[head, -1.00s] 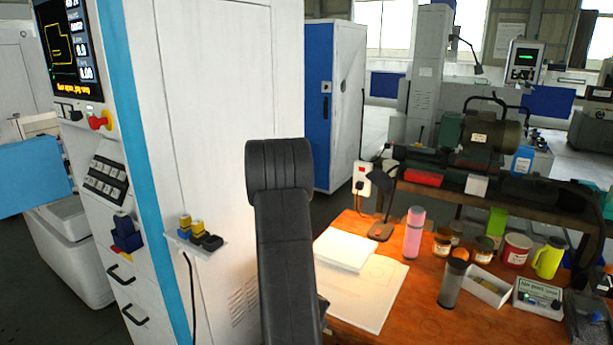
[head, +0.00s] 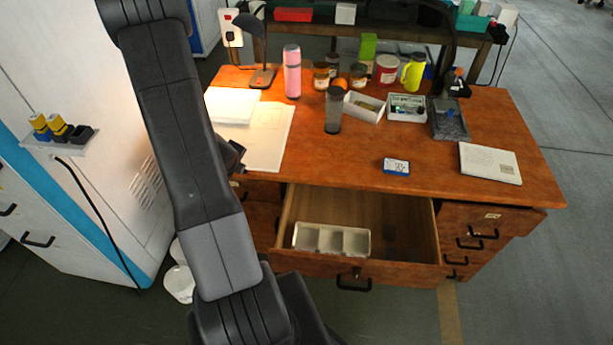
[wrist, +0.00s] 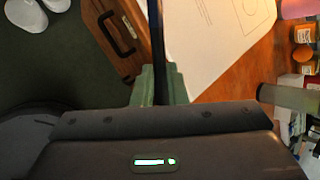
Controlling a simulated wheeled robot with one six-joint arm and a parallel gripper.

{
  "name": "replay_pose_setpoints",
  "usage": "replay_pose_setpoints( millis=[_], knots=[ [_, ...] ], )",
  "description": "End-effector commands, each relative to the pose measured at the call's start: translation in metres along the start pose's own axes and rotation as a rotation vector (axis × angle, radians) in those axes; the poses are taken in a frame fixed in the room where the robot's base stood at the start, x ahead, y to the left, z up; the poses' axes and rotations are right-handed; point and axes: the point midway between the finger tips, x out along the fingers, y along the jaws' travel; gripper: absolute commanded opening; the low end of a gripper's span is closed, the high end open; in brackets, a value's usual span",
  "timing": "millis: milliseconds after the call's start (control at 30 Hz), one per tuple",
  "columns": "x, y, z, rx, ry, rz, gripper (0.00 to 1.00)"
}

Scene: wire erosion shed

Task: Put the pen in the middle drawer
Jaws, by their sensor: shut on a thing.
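My gripper (wrist: 160,88) is shut on a dark, slim pen (wrist: 157,45), which stands out between the greenish fingertips in the wrist view. In the head view my gripper (head: 234,158) is beside the left front part of the desk, near the edge of the papers. The pen cannot be made out there. The middle drawer (head: 411,215) of the desk is pulled open, to the right of and below my gripper. A pale tray (head: 331,239) with three compartments sits inside at its left front. The compartments look empty.
The wooden desk (head: 345,165) carries papers (head: 268,135), a lamp, a pink bottle (head: 292,72), a dark tumbler (head: 333,110), jars, a blue box (head: 396,167) and a notebook (head: 490,163). A white machine cabinet (head: 100,175) stands left. The drawer's right side has free room.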

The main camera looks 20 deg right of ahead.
Motion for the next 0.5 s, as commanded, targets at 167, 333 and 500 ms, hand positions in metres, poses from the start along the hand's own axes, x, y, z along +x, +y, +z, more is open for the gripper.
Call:
replay_pose_setpoints(
  millis=[167, 333, 500],
  knots=[
    [-0.001, -0.023, -0.019, 0.095, 0.056, -0.040, 0.00],
    [-0.004, -0.049, -0.047, 0.230, 0.142, -0.096, 0.00],
    [-0.014, -0.084, -0.096, 0.463, 0.289, -0.193, 0.00]
  ],
)
